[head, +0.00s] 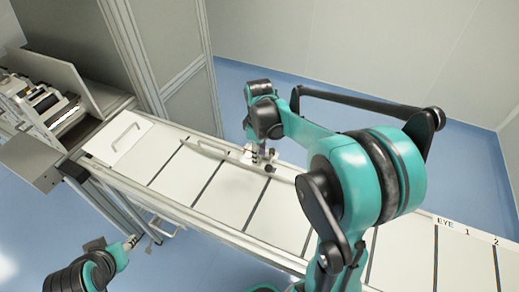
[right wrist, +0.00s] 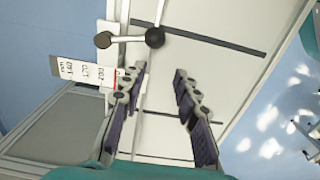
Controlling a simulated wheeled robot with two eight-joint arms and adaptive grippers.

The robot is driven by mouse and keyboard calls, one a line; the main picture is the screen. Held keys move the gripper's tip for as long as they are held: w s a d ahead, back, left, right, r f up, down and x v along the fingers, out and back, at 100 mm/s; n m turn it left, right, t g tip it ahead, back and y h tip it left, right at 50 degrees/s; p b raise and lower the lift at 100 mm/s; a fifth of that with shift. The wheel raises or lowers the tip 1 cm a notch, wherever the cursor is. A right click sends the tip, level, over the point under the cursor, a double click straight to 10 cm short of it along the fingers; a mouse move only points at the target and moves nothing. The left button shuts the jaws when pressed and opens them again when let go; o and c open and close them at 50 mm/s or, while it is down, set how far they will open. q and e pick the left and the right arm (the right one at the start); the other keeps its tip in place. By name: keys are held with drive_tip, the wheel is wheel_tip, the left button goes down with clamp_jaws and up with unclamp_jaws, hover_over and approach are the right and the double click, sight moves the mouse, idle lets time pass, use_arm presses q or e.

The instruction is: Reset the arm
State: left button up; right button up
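My right arm reaches across the long white panelled table (head: 225,192) in the head view. Its gripper (head: 262,157) hangs over the table near the back rail, small and partly hidden by the arm. In the right wrist view the right gripper (right wrist: 160,75) has its two dark fingers apart, with nothing between them but the white surface. My left arm is low at the left, and its gripper (head: 130,242) is in front of the table, away from its surface. It is too small to tell whether it is open.
A lever with black ball knobs (right wrist: 154,38) and a white label strip (right wrist: 80,70) are close to the right fingers. A machine (head: 40,102) stands at the left, beside a white plate with a handle (head: 118,139). A grey cabinet (head: 165,45) is behind. Blue floor (head: 190,265) lies in front.

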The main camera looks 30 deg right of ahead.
drive_tip(key=s+a+r+m+t+b, duration=0.1)
drive_tip(key=s+a+r+m+t, duration=0.2)
drive_tip(key=s+a+m+t, duration=0.4)
drive_tip(key=s+a, duration=0.2)
drive_tip(key=s, duration=0.4)
drive_tip(key=shift+r+m, duration=0.3)
drive_tip(key=shift+r, duration=0.05)
drive_tip(key=shift+a, duration=0.1)
